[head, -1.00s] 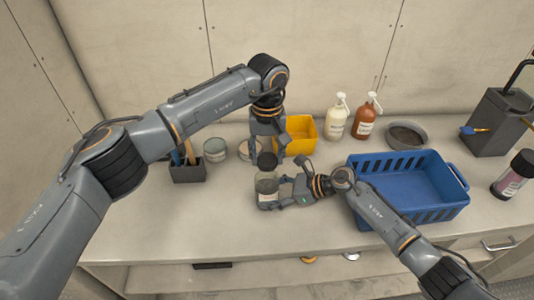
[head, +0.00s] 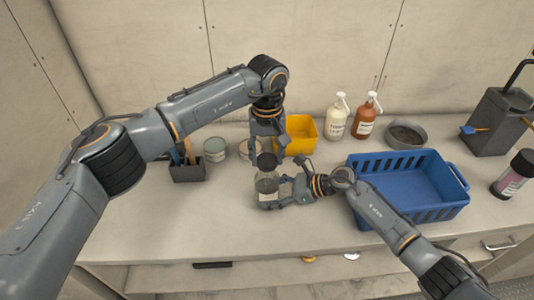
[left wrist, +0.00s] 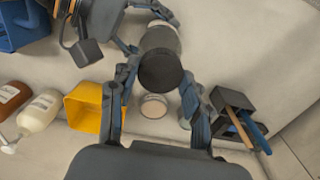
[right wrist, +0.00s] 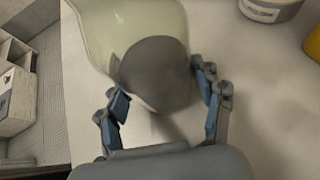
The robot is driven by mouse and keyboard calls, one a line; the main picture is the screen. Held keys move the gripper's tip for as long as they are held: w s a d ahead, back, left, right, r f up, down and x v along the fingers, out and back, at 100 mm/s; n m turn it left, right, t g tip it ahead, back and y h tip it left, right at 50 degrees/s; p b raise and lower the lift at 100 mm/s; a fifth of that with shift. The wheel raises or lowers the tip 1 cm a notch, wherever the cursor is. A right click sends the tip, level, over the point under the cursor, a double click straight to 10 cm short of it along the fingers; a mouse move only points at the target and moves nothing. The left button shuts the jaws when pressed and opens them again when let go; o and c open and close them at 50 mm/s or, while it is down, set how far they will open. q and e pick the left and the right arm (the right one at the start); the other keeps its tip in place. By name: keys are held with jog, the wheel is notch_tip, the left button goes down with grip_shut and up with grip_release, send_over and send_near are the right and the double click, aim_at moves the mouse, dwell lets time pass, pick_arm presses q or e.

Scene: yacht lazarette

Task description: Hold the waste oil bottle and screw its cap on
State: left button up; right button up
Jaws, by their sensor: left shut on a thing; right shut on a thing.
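The waste oil bottle (head: 268,187) is a short, pale, greyish container above the counter, left of the blue crate. My right gripper (head: 278,196) is shut on it from the right. In the right wrist view the bottle (right wrist: 125,35) fills the space between the fingers, tilted, with a dark grey round patch. My left gripper (head: 266,157), pointing down from above, is shut on the dark round cap (head: 267,161). In the left wrist view the cap (left wrist: 161,71) covers part of the bottle (left wrist: 160,38). I cannot tell whether cap and bottle touch.
A blue crate (head: 358,205) stands close right of my right gripper. A yellow bin (head: 301,134), two pump bottles (head: 336,118) and a round dish (head: 407,135) stand behind. A dark brush holder (head: 188,173) and tins (head: 214,149) are at left. The front counter is clear.

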pick_arm(q)
jog(key=shift+f, duration=0.95)
pick_arm(e)
jog(key=shift+f, duration=0.1)
jog(key=o, duration=0.4)
jog(key=shift+c, duration=0.2)
jog(key=c, duration=1)
pick_arm(q)
jog(key=m, duration=0.8)
jog(key=shift+m, duration=0.3)
jog(key=o, duration=0.7)
